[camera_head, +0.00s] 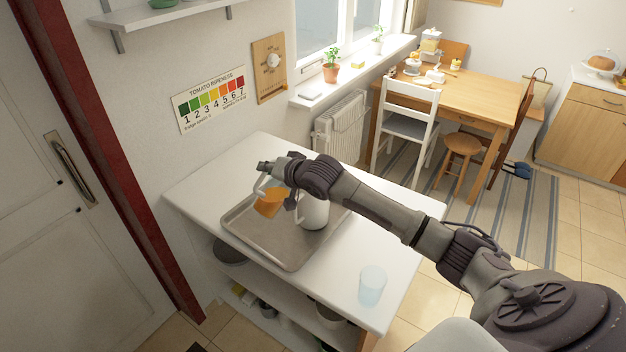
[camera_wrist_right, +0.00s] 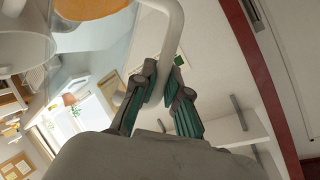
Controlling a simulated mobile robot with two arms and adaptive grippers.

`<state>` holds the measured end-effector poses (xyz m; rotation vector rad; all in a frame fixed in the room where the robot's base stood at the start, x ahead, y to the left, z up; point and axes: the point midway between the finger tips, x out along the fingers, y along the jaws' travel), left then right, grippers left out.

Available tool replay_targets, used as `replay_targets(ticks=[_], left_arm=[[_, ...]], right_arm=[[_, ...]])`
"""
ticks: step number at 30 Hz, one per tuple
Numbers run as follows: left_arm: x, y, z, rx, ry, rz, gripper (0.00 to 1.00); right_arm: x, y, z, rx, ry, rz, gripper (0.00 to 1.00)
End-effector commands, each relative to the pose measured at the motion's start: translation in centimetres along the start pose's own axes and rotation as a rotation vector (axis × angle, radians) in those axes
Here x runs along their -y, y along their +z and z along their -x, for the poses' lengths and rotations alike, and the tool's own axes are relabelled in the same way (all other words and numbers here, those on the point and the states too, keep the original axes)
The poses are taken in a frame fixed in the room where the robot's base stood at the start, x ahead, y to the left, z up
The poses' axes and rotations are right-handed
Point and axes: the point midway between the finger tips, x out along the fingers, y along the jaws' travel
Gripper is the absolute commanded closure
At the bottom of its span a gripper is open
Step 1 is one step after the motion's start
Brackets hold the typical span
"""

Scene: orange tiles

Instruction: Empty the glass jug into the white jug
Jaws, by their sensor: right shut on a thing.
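The glass jug (camera_head: 270,203) holds orange liquid and is over the left part of the metal tray; I cannot tell whether it touches the tray. My right gripper (camera_head: 268,168) is shut on its handle. In the right wrist view the gripper (camera_wrist_right: 162,85) has the pale handle (camera_wrist_right: 172,38) between its fingers, with the orange liquid (camera_wrist_right: 92,8) at the top edge. The white jug (camera_head: 314,211) stands upright on the tray, just right of the glass jug, partly hidden by my right wrist. My left gripper is not in view.
The metal tray (camera_head: 284,254) lies on a white counter (camera_head: 350,256). A pale blue drinking glass (camera_head: 372,286) stands near the counter's front right corner. The counter is bare between tray and glass. A wall and dark red door frame (camera_head: 110,150) are at left.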

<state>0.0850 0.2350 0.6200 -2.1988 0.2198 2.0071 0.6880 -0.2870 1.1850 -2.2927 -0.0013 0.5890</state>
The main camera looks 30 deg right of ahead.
Motion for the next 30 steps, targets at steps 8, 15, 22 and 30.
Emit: replay_targets(ticks=[8,15,22,30], left_arm=[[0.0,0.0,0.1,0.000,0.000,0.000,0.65],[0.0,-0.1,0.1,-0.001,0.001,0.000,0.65],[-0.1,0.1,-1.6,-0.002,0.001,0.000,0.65],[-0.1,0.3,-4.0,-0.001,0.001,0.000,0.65]], right_arm=[[-0.6,-1.2,0.3,0.033,-0.068,-0.163,1.00],[-1.3,-1.9,0.4,0.067,-0.126,-0.301,1.00],[-2.4,-1.9,0.1,0.086,-0.164,-0.387,1.00],[-2.7,-2.5,0.2,0.100,-0.187,-0.444,1.00]])
